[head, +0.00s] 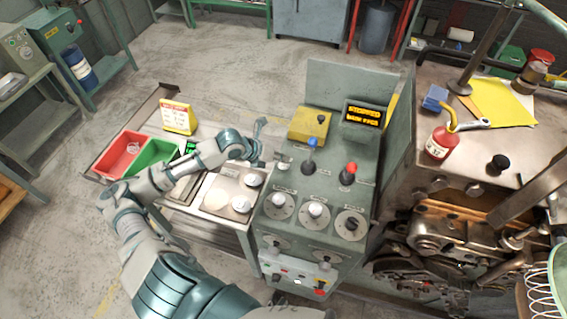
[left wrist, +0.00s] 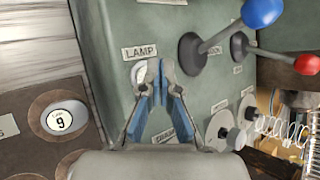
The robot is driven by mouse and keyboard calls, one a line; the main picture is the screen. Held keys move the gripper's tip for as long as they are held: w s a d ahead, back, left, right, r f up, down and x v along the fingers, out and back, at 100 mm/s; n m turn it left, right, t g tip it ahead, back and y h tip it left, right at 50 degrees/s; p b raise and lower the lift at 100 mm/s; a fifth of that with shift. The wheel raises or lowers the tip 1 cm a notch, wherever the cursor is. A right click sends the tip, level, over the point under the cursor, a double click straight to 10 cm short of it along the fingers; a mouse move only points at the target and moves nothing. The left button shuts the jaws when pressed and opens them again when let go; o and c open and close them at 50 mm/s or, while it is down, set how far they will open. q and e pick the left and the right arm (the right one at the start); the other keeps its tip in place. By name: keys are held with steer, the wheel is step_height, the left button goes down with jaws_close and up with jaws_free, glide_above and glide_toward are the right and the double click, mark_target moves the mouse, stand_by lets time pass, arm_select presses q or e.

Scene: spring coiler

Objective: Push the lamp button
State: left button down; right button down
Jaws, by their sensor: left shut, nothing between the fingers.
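The grey control console (head: 335,215) stands at the centre of the head view. A LAMP label (left wrist: 140,52) is on its panel in the left wrist view, left of the blue-knobbed lever (left wrist: 262,12). My left gripper (left wrist: 154,72) is shut and empty, its tips just below the label in that picture. In the head view the left gripper (head: 261,125) is beside the console's upper left edge. My right gripper is not in view.
A red-knobbed lever (head: 348,174) and several dials (head: 315,212) are on the console. A red bin (head: 122,152) and a green bin (head: 152,156) stand on the left bench. A red oil can (head: 440,142) is on the machine at right.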

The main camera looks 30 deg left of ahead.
mark_target(282, 164)
arm_select(q)
steer(key=shift+f, duration=0.45)
stand_by(0.8)
steer(key=shift+r, duration=0.15)
steer(key=shift+r+p, duration=0.75)
steer(key=shift+p, duration=0.1)
step_height(282, 164, up, 5)
steer(key=p, duration=0.5)
steer(key=shift+f, duration=0.1)
